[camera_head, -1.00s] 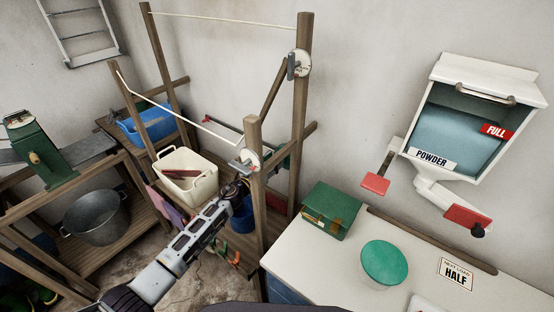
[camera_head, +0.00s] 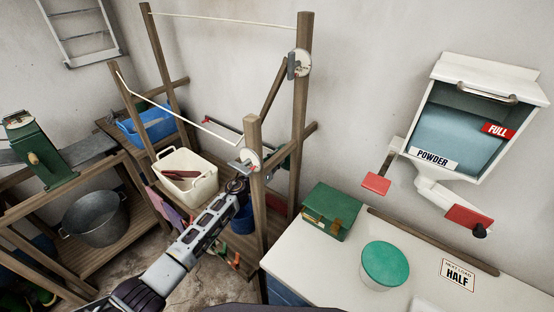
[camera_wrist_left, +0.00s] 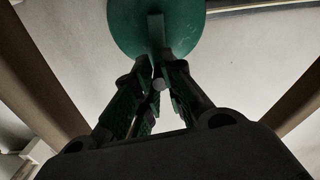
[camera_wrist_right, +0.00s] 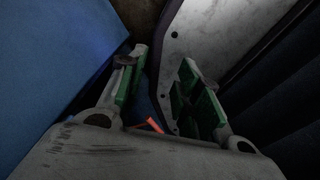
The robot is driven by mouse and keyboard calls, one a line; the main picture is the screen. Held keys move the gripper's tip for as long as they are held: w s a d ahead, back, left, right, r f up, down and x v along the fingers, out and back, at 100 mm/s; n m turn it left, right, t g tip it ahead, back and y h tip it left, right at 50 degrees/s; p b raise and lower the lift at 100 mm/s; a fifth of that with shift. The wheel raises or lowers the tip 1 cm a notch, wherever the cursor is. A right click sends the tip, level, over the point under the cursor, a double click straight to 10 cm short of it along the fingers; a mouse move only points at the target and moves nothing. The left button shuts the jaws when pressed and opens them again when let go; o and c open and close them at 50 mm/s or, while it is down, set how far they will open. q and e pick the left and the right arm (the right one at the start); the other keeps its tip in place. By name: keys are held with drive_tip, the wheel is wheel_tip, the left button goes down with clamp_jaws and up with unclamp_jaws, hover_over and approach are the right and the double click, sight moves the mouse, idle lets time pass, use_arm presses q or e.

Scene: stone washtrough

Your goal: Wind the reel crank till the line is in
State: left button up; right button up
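The near reel, with a pale round face (camera_head: 249,159), sits on the near wooden post. A white line (camera_head: 180,109) runs from it to a post at the left. My left gripper (camera_head: 238,184) is just below this reel. In the left wrist view a green disc (camera_wrist_left: 180,22) with a green arm hangs over the left fingers (camera_wrist_left: 157,80).
A second reel (camera_head: 300,63) is on the tall post (camera_head: 302,110), with another line (camera_head: 220,20). A cream basin (camera_head: 202,184) and blue tub (camera_head: 155,124) stand left. A green box (camera_head: 331,207) and green-lidded tub (camera_head: 386,264) are on the white counter (camera_head: 325,262).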

use_arm(q)
drive_tip(key=shift+s+d+f+m, duration=0.1)
drive_tip(key=shift+d+f+m, duration=0.05)
drive_tip(key=shift+m, duration=0.25)
clamp_jaws()
drive_tip(key=shift+s+d+f+m+p, duration=0.15)
drive_tip(key=shift+s+d+m, duration=0.1)
drive_tip(key=shift+m, duration=0.4)
drive_tip(key=shift+s+d+f+m+p, duration=0.1)
drive_tip(key=shift+s+d+m+p, duration=0.1)
drive_tip(key=shift+m, duration=0.45)
drive_tip(key=shift+s+d+f+m+b, duration=0.15)
drive_tip(key=shift+d+f+m, duration=0.15)
drive_tip(key=shift+m, duration=0.6)
drive_tip(key=shift+s+d+f+m+b, duration=0.15)
drive_tip(key=shift+d+m, duration=0.1)
drive_tip(key=shift+m, duration=0.65)
